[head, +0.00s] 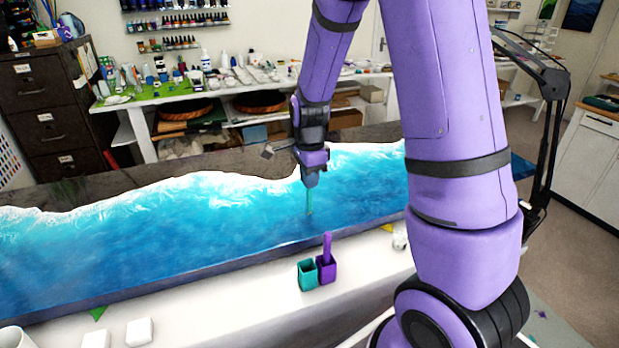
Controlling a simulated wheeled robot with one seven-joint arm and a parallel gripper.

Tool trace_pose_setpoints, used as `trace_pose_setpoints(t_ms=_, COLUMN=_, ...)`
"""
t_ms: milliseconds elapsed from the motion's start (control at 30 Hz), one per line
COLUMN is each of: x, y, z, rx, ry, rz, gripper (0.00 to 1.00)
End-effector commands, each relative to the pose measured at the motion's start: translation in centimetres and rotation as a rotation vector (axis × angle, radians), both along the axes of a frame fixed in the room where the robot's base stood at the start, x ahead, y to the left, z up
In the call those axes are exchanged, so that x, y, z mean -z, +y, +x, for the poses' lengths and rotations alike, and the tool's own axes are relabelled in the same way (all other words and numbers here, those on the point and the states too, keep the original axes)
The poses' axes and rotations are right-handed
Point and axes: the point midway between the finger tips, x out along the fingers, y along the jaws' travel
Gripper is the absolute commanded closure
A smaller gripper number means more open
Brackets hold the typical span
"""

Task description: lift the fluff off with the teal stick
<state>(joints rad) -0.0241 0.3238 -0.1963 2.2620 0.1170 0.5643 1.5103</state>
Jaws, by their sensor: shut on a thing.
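My gripper (311,178) points down over the blue and white resin slab (180,240). It is shut on the teal stick (309,198), which hangs upright below it. The stick's lower tip is at or just above the blue resin; I cannot tell whether it touches. A tiny dark speck shows at the tip, too small to tell whether it is the fluff. A teal cup (307,276) stands in front of the slab with no stick in it.
A purple cup (326,271) holding a purple stick (327,247) stands beside the teal cup. White blocks (139,331) lie at the front left. Shelves and a cluttered bench (235,85) are behind. A black jointed stand (553,85) rises at right.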

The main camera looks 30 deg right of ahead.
Motion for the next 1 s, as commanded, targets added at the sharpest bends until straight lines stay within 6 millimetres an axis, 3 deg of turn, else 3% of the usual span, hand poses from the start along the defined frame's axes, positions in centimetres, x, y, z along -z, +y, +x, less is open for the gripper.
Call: trace_pose_setpoints(t_ms=1000, x=0.89, y=0.00, z=-0.01, rx=0.000, ry=0.001, rz=0.000, gripper=1.00)
